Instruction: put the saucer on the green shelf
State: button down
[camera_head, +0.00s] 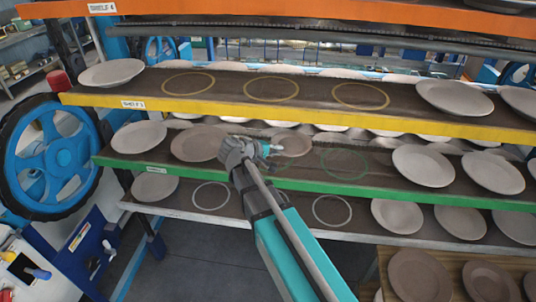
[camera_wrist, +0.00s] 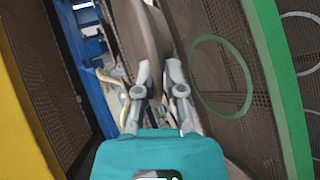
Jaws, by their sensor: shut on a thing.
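The brown-grey saucer (camera_head: 293,144) is between my gripper's fingers, just right of their tips in the head view. It also shows in the wrist view (camera_wrist: 145,35), nearly edge-on between the fingers. My gripper (camera_head: 271,149) is shut on its rim, in the gap between the yellow and green shelves. The green shelf (camera_head: 235,178) has an empty green ring (camera_head: 345,163) right of my gripper. Another ring shows partly below the held saucer, partly hidden by my arm. In the wrist view, my gripper (camera_wrist: 157,68) faces into the shelf gap. Whether the saucer touches the shelf, I cannot tell.
A brown plate (camera_head: 196,144) and a pale plate (camera_head: 138,137) stand left on the green shelf; pale plates (camera_head: 423,166) stand right. The yellow shelf edge (camera_head: 230,112) is close above. A wooden table (camera_head: 458,265) with brown saucers is at lower right.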

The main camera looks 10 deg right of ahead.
jog(key=w+a+f+b, duration=0.1)
jog(key=w+f+b, duration=0.2)
jog(key=w, duration=0.1)
jog(key=w+a+f+b, duration=0.2)
jog(key=w+f+b, duration=0.1)
jog(key=w, duration=0.1)
jog(key=w+a+f+b, duration=0.1)
jog(key=w+f+b, duration=0.2)
jog(key=w, duration=0.1)
jog(key=shift+w+a, duration=0.25)
dwell(0.5)
jog(key=shift+w+a+f+b, duration=0.1)
jog(key=shift+w+f+b, duration=0.25)
jog(key=shift+f+b, duration=1.65)
jog(key=shift+b, duration=0.05)
jog(key=shift+f, duration=0.1)
